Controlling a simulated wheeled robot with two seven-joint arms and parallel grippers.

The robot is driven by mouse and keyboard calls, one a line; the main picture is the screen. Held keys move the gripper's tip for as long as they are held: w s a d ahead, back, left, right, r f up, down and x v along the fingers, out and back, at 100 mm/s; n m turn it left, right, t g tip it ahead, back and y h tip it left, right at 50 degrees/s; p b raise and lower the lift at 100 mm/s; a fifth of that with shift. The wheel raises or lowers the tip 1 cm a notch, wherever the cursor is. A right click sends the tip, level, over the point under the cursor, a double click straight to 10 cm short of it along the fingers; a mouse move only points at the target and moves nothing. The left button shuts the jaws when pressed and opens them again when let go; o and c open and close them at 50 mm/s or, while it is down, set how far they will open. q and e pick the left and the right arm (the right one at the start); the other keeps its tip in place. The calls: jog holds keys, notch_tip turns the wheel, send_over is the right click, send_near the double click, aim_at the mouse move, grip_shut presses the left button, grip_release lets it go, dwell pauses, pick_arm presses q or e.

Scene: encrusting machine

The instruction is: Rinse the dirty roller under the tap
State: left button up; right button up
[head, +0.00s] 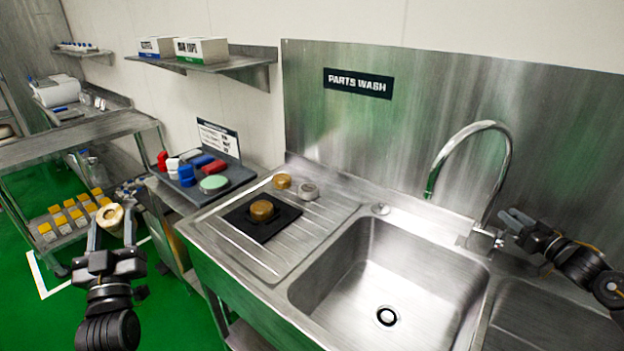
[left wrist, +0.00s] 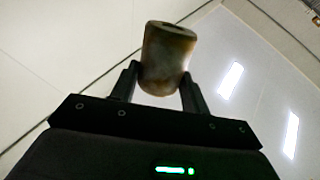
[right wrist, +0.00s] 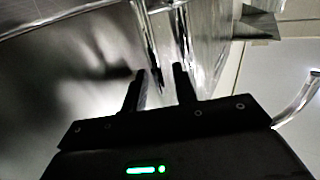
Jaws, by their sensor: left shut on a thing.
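The dirty roller (head: 110,218), tan with brown stains, is clamped in my left gripper (head: 112,228), left of the sink unit. The left wrist view shows the roller (left wrist: 167,58) between both fingers. My right gripper (head: 512,217) is beside the base of the tap (head: 478,133), at the right of the sink. In the right wrist view its fingers (right wrist: 160,72) are apart, with shiny metal tap parts just beyond them; contact cannot be told. The tap's spout arches over the sink basin (head: 400,275). No water stream shows.
A black mat (head: 240,222) with a brown roller (head: 262,210) lies on the drainboard. A golden piece (head: 282,181) and a grey piece (head: 308,190) stand behind it. A dark tray (head: 240,178) with coloured items stands left of the sink. The basin is empty.

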grip_shut()
pick_arm(q)
jog(key=shift+f+b, duration=0.65)
pick_arm(e)
jog(key=shift+s+a+f+n+t, duration=0.25)
jog(key=shift+s+f+n+t, duration=0.05)
jog(key=shift+s+n, duration=0.1)
pick_arm(q)
jog(key=shift+f, duration=0.1)
pick_arm(e)
jog(key=shift+s+a+r, duration=0.1)
jog(key=shift+r, duration=0.05)
jog(key=shift+r+n, duration=0.15)
jog(key=shift+n, duration=0.15)
grip_release()
